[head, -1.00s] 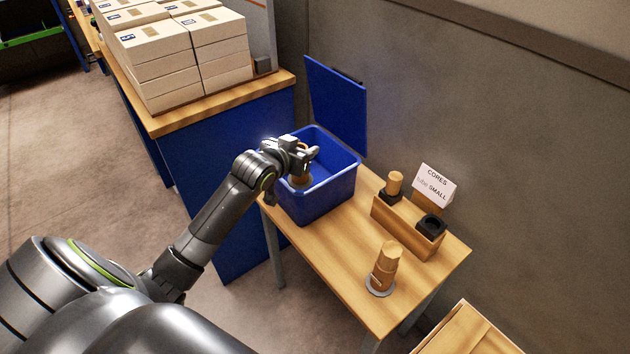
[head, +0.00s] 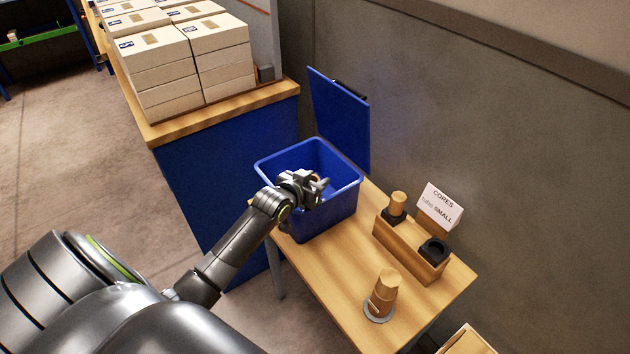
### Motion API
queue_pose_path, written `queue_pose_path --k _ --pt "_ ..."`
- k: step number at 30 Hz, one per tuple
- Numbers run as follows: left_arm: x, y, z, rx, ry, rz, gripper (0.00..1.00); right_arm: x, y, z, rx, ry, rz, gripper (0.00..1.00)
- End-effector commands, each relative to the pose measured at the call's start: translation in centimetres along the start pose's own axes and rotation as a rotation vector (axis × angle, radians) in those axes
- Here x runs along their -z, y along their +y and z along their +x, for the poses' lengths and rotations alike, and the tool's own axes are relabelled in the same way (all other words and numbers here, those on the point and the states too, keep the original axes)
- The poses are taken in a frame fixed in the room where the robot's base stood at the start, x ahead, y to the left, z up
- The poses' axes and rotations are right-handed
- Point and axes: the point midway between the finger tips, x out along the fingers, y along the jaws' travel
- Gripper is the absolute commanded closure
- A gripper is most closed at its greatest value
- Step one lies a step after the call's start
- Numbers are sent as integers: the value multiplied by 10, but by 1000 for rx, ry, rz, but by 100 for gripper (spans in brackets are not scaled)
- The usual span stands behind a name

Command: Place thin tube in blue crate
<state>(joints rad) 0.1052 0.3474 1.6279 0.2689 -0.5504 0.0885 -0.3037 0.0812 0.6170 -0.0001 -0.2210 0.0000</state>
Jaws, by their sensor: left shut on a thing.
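The blue crate (head: 336,215) stands on the small wooden table with its lid (head: 340,118) raised behind it. My left gripper (head: 323,188) is over the crate's near side, at about rim height. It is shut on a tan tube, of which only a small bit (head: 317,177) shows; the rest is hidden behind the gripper. I cannot tell whether the tube touches the crate floor. My right gripper is not in view.
A wooden rack (head: 408,247) holds one short tan tube (head: 398,202) and an empty black socket (head: 434,249), with a sign (head: 441,204) behind. A wider tan tube (head: 383,290) stands on a grey disc in front. Stacked reams (head: 170,75) sit on the blue-sided counter (head: 213,172).

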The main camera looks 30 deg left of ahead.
Motion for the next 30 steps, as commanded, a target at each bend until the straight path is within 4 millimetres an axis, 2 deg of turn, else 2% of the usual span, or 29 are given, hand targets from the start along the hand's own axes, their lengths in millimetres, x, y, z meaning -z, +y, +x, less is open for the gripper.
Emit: queue_pose_path --k 5,24,25,30 --pt "-5 0 2 0 1 0 97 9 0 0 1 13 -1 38" --pt "-16 0 6 0 1 0 97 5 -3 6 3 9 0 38" --pt "-16 0 6 0 0 0 62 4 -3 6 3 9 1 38" --pt "-16 0 6 0 0 0 41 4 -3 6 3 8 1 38"
